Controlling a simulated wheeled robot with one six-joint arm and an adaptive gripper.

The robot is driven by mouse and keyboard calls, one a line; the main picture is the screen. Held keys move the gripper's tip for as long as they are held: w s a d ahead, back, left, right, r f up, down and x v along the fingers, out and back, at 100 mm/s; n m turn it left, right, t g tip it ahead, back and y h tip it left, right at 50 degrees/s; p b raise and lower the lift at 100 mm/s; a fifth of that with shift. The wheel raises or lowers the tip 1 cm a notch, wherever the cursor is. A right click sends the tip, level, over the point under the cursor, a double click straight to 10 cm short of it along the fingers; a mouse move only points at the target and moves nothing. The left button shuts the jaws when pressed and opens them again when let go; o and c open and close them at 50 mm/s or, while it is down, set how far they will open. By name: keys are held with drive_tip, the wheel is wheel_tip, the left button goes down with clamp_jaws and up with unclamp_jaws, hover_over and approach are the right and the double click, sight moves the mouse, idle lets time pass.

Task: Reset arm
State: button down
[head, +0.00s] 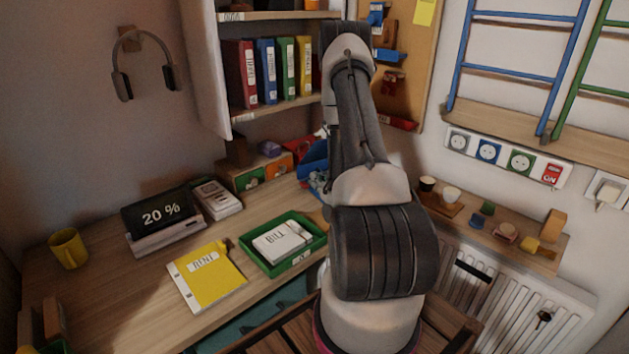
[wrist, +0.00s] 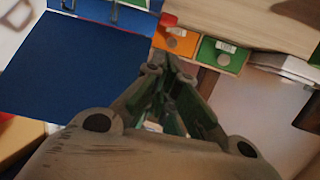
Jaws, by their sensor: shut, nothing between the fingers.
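My gripper (wrist: 160,66) shows in the wrist view with its fingers together and nothing between them. Beyond the fingertips in that view are a small orange drawer (wrist: 175,41) and a green drawer (wrist: 221,55). A blue panel (wrist: 75,70) fills the upper left there. In the head view my arm stands upright in the middle, bent at the top near the shelf and the pegboard. My gripper cannot be made out in the head view.
The desk holds a yellow mug (head: 68,248), a 20% display (head: 157,213), a yellow RENT folder (head: 207,277) and a green tray (head: 255,261) with a BILL paper (head: 278,241). A ledge (head: 475,236) with small items and a radiator (head: 515,300) stand right of my arm.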

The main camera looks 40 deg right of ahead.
idle(0.4)
drive_tip(key=shift+w+r, duration=0.2)
drive_tip(key=shift+w, duration=0.05)
drive_tip(key=w+a+r+n+g, duration=0.2)
drive_tip(key=w+a+r+g, duration=0.1)
drive_tip(key=r, duration=0.6)
drive_tip(key=s+a+r+g, duration=0.2)
drive_tip(key=s+a+r, duration=0.1)
drive_tip(key=r, duration=0.2)
drive_tip(key=s+a+r+g, duration=0.1)
drive_tip(key=s+a+r, duration=0.1)
drive_tip(key=r, duration=0.4)
drive_tip(key=s+a+r+g+y, duration=0.1)
drive_tip(key=s+a+r, duration=0.3)
drive_tip(key=s, duration=0.8)
drive_tip(key=s+a+r+g+y, duration=0.1)
drive_tip(key=s+a+r+g, duration=0.3)
drive_tip(key=s, duration=0.9)
drive_tip(key=a, duration=0.3)
drive_tip(key=shift+a+r+m, duration=0.15)
drive_tip(key=shift+r+m, duration=0.05)
drive_tip(key=shift+m, duration=0.1)
